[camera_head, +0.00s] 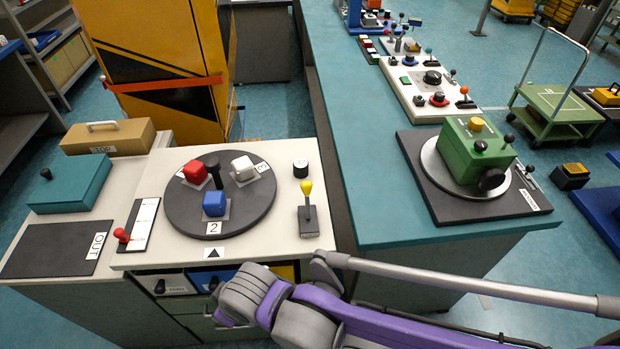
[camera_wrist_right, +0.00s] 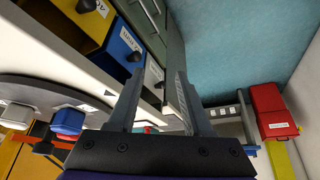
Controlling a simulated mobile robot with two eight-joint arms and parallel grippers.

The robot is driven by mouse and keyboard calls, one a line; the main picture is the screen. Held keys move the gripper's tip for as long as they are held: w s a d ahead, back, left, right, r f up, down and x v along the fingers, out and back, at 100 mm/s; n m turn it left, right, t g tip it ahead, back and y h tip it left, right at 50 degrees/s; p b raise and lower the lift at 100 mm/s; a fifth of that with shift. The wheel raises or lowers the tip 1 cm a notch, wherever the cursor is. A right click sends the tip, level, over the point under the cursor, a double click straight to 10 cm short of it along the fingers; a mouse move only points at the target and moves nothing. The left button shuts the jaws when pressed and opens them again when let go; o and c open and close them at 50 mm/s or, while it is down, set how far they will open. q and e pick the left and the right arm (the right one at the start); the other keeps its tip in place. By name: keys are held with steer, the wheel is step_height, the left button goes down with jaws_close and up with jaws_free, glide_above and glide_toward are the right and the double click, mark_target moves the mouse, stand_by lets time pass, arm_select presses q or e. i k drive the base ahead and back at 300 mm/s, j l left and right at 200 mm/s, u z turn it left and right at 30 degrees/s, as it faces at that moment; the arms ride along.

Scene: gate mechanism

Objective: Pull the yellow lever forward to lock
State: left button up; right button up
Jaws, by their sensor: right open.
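The yellow lever (camera_head: 306,188) stands upright on a small grey base plate at the right end of the white bench, in the head view. My right arm comes in from the lower right in front of the bench, below and apart from the lever. Its gripper is hidden or too unclear to make out in the head view. In the right wrist view my right gripper (camera_wrist_right: 160,80) is open, its two fingers apart and nothing between them. I cannot make out the lever in that view. My left gripper is not in view.
A dark turntable (camera_head: 256,212) with red, blue and white blocks is left of the lever. A teal counter (camera_head: 385,215) bears a green box (camera_head: 475,153). Labelled drawers (camera_wrist_right: 122,45) show near my right fingers.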

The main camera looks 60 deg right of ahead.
mark_target(306, 186)
steer(key=z, duration=2.2)
